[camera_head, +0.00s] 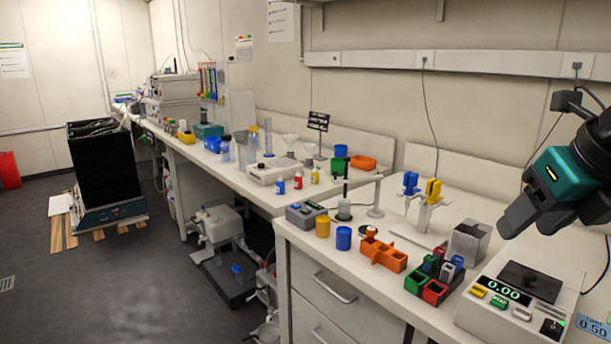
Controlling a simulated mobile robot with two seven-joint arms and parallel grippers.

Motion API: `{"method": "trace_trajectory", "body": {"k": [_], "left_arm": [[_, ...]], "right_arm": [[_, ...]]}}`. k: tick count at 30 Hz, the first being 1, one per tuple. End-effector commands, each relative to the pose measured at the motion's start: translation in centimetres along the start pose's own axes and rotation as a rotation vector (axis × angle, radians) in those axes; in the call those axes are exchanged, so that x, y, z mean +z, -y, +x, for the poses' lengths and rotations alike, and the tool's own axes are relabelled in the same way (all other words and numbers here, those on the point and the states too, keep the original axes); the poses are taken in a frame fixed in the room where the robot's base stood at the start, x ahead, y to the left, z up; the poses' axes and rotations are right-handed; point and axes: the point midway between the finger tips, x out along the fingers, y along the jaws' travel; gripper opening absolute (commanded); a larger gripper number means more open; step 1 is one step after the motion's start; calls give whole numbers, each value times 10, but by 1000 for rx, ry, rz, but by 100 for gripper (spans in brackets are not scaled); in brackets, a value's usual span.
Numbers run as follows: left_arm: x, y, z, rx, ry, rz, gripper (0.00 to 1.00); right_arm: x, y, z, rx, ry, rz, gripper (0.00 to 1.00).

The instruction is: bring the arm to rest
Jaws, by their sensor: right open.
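My right gripper (513,222) comes in from the right edge, dark with a teal body, and hangs in the air above the near bench. Its fingers point down to the left, and it is open with nothing seen between them. It is apart from the digital scale (487,318) below it, whose display reads 0.00. The grey metal block (469,241) stands on the bench below and to the left of the fingers. My left gripper is not in view.
The near bench holds an orange rack (384,252), colored bins (433,291), a blue cup (343,238), a yellow cup (322,226) and a pipette stand (420,222).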

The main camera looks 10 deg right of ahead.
Motion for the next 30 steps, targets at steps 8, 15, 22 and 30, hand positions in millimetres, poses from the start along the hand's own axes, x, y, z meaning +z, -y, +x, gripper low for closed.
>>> {"method": "trace_trajectory", "body": {"k": [8,15,22,30], "left_arm": [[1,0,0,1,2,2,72],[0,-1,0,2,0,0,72],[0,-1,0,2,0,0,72],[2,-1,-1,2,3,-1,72]], "right_arm": [[16,-52,106,226,17,506,53],[-14,-99,216,427,-47,1163,53],[-98,-132,304,550,-153,1860,53],[-227,-159,346,605,-254,2541,53]]}}
